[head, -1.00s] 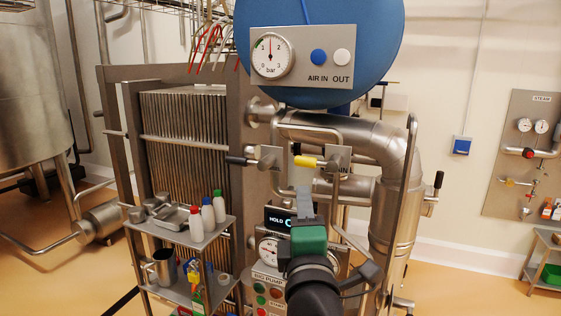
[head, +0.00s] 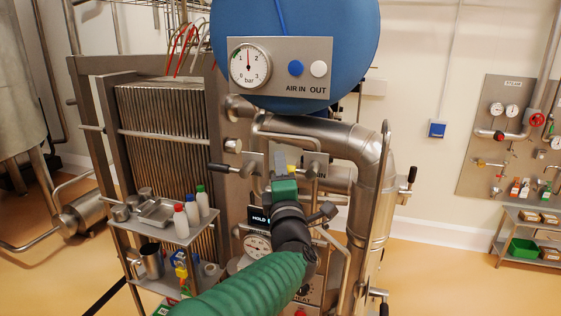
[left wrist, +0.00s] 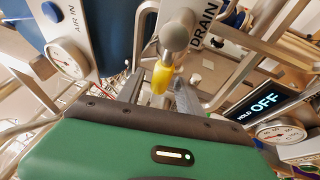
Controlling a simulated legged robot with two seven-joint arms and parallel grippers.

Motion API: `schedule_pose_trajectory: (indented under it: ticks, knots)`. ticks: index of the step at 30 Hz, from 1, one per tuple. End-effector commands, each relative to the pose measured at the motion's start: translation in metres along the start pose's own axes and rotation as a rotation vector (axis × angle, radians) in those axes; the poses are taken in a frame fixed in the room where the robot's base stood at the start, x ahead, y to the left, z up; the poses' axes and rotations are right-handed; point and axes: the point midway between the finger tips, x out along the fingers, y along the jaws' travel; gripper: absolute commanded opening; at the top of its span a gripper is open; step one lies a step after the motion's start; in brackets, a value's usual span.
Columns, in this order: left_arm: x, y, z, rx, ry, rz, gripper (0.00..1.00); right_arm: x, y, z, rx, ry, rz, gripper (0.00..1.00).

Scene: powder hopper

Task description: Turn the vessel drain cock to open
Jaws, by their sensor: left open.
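The drain cock has a yellow-tipped lever (head: 292,169) on the steel pipework below the blue vessel. In the left wrist view, the yellow grip (left wrist: 163,76) points towards me from a round metal hub, beside a plate marked DRAIN (left wrist: 205,22). My left gripper (head: 281,157) is at the lever in the head view and hides much of it. In the left wrist view, its two grey fingers (left wrist: 157,95) are apart, with the yellow grip between or just beyond them. I cannot tell whether they touch it. My right gripper is in neither current view.
A black-handled lever (head: 220,168) sticks out left of the drain cock. A gauge panel (head: 280,68) hangs above, on the blue vessel (head: 350,40). A display reading OFF (left wrist: 262,108) is close by. A shelf with bottles (head: 165,230) stands left, and a bent pipe (head: 372,180) right.

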Motion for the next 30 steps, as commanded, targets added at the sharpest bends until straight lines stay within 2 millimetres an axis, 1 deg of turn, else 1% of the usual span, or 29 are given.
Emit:
schedule_pose_trajectory:
  ticks: [7,8,15,18,30]
  knots:
    - [0.001,0.0,0.002,0.001,-0.001,0.0,0.43,0.0,0.0,0.0,0.0,0.0,0.0,0.36]
    - [0.001,0.0,0.001,0.0,-0.001,0.0,0.42,0.0,0.0,0.0,0.001,0.0,0.0,0.36]
    - [0.001,-0.001,-0.002,-0.001,0.0,-0.001,0.1,0.0,0.0,0.0,0.001,0.0,0.0,0.36]
    - [0.002,-0.001,-0.003,-0.002,0.001,-0.002,0.0,0.0,0.0,0.0,0.001,0.0,0.0,0.36]
    - [0.003,-0.003,-0.008,0.001,0.009,-0.004,0.0,0.0,0.0,0.0,0.001,0.0,0.0,0.36]
